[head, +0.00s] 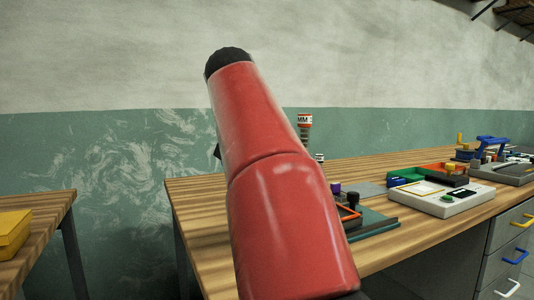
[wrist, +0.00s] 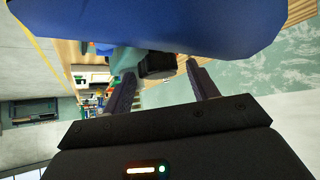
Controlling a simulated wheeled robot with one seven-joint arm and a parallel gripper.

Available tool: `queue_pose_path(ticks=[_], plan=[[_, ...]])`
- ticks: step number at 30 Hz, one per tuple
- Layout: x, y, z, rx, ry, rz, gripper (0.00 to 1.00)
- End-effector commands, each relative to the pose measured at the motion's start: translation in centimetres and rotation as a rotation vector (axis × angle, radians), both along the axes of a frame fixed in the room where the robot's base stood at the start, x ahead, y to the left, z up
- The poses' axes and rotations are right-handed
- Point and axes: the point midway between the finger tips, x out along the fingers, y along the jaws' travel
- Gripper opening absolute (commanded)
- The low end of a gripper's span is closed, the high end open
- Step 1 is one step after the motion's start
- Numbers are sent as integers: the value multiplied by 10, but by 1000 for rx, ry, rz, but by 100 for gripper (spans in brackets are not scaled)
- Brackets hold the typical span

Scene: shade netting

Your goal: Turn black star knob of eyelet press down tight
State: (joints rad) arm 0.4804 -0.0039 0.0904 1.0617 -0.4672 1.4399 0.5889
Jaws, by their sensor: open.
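In the wrist view my gripper (wrist: 161,70) is open, its two dark fingers apart. A dark, blocky part (wrist: 158,65), perhaps the star knob, shows between and beyond the fingertips, with no clear contact. It joins a grey-green body (wrist: 127,60), perhaps the eyelet press. A large blue shape (wrist: 150,22) fills the top of this view, very close to the camera; I cannot tell what it is. In the head view my red arm covers the middle, and my gripper and most of what stands behind the arm are hidden. The knob's star outline cannot be made out.
The wooden workbench (head: 420,166) runs to the right. A labelled post (head: 304,127) rises behind my arm. A yellow box (head: 12,233) sits on the left table.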

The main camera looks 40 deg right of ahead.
Motion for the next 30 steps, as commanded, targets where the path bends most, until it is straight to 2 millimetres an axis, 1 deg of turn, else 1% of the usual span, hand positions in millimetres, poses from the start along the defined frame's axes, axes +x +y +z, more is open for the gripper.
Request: queue_pose_path(ticks=[5,9,15,20,30], plan=[[-5,12,14,-1,-3,4,59],[-14,28,32,-2,-3,4,59],[-23,45,50,-2,-3,3,59],[-26,49,55,0,-1,1,59],[-26,48,55,-1,-1,1,59]])
